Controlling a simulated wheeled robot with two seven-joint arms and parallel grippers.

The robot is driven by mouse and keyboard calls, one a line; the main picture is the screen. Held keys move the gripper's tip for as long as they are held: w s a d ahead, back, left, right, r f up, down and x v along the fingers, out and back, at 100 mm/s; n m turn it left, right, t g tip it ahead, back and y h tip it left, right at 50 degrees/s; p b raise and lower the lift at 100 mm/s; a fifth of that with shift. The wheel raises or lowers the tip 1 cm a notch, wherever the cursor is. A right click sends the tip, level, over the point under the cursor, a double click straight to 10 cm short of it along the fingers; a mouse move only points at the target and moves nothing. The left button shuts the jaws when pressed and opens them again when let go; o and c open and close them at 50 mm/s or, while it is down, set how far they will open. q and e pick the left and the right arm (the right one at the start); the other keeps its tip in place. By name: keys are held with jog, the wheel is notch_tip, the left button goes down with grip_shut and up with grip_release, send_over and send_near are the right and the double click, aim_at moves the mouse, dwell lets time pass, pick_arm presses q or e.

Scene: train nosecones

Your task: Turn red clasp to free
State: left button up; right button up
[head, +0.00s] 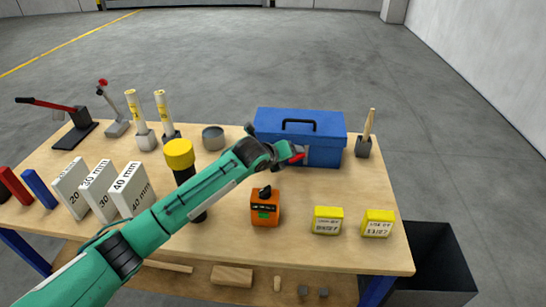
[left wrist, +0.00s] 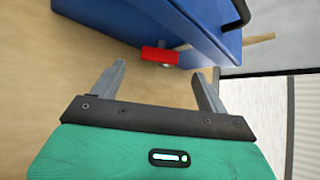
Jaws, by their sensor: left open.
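The red clasp (left wrist: 160,55) sits on the front face of the blue toolbox (left wrist: 200,22), low on the lid side, and stands out from it. In the head view the red clasp (head: 297,157) shows just beyond the gripper, partly hidden by it, on the blue toolbox (head: 325,155). My left gripper (left wrist: 160,80) is open and empty; its two grey fingers point toward the clasp, with the clasp ahead of and between their line, apart from both. In the head view my left gripper (head: 292,150) is in front of the toolbox. My right gripper is not in view.
An orange device (head: 265,212) and yellow boxes (head: 327,221) stand in front of the toolbox. A black-and-yellow cylinder (head: 180,155) and white blocks (head: 133,188) are near my left arm. A wooden-handled tool (head: 364,143) stands right of the toolbox. The wooden table (head: 330,255) has bare room at front.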

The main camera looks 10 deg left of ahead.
pick_arm(q)
jog(key=v, duration=0.8)
jog(key=shift+s+a+r+b, duration=0.2)
jog(key=shift+s+b, duration=0.05)
jog(key=shift+b, duration=0.2)
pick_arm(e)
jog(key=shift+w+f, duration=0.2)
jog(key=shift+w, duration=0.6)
